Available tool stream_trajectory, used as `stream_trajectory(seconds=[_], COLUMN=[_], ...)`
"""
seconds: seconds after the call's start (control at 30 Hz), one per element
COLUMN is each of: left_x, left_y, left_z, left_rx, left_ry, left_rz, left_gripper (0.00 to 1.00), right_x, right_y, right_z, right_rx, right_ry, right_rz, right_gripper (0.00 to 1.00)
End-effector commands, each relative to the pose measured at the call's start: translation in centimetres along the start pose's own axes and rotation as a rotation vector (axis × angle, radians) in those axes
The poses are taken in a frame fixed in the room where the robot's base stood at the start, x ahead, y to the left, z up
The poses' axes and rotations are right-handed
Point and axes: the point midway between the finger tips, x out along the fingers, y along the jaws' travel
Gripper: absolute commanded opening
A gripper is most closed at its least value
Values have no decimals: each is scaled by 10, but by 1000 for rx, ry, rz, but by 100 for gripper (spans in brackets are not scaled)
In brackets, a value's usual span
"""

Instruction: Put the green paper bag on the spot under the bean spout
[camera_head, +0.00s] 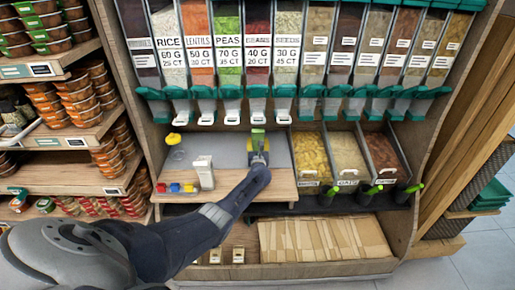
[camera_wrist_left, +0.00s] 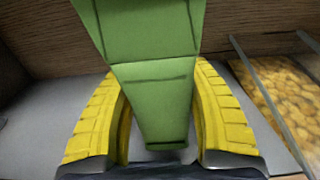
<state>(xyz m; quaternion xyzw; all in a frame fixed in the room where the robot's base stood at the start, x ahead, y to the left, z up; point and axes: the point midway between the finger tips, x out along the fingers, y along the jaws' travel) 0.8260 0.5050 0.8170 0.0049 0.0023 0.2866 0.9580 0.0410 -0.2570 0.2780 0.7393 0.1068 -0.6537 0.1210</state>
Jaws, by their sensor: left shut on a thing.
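The green paper bag (camera_head: 258,138) stands above the grey shelf surface (camera_head: 225,150), just below the spout of the beans dispenser (camera_head: 257,108). In the left wrist view the bag (camera_wrist_left: 153,95) sits between the two yellow ribbed fingers. My left gripper (camera_head: 259,153) is shut on the bag and reaches in from the front. I cannot tell whether the bag's bottom touches the shelf. The spot under the spout is hidden by the bag and gripper. My right gripper is not in view.
Bins of yellow, pale and brown goods (camera_head: 311,157) stand right of the bag. A white scale-like device (camera_head: 203,172), small coloured blocks (camera_head: 175,187) and a yellow-topped item (camera_head: 174,139) are to the left. A row of spouts hangs overhead. The grey surface left of the bag is mostly clear.

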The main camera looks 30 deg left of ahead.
Motion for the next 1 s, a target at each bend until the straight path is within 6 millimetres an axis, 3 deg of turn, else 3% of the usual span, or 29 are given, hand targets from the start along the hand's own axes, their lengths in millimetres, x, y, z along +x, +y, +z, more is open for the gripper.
stream_trajectory(seconds=[0.33,0.87,0.9,1.0], left_x=[0,0,0,0], left_y=[0,0,0,0], left_z=[-24,-30,-30,-30], left_rx=[2,2,0,0], left_ry=[1,0,0,0], left_rz=[1,1,1,1], left_gripper=[33,33,52,64], right_x=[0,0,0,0], right_y=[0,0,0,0], right_z=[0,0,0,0], right_rx=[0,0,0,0], right_ry=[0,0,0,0], right_rz=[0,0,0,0], right_gripper=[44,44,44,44])
